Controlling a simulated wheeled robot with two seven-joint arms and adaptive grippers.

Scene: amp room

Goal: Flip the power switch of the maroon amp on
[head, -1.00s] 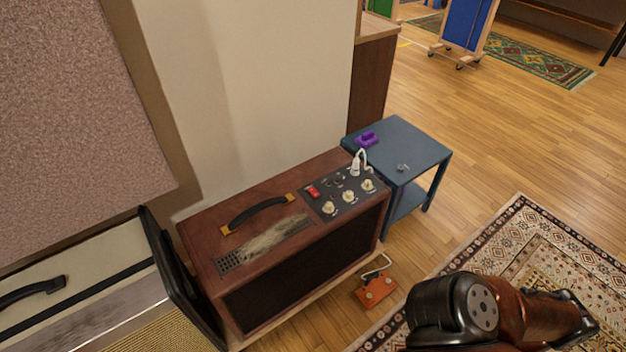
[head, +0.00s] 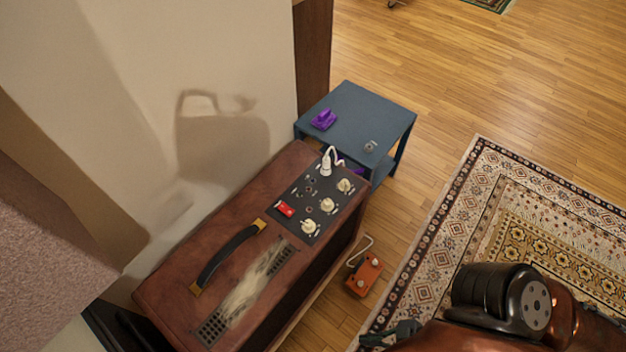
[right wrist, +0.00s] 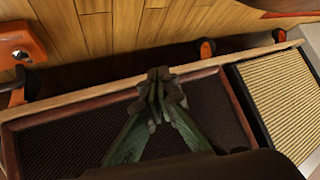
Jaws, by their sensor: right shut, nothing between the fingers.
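The maroon amp (head: 165,291) stands against the wall at the lower middle of the head view. Its dark control panel (head: 326,187) carries a red power switch (head: 285,209), several cream knobs and a white plug with a cable. I cannot tell the switch's position. My right gripper (head: 391,337) is at the bottom edge of the head view, right of the amp and lower than its panel in the picture. In the right wrist view its fingers (right wrist: 158,88) are shut and empty in front of the amp's dark grille (right wrist: 65,140). My left gripper is not in view.
A blue side table (head: 372,112) with a purple object (head: 323,120) stands behind the amp. An orange pedal (head: 363,275) lies on the floor beside it. A patterned rug (head: 500,190) lies at right. Another amp (right wrist: 280,100) adjoins the maroon one.

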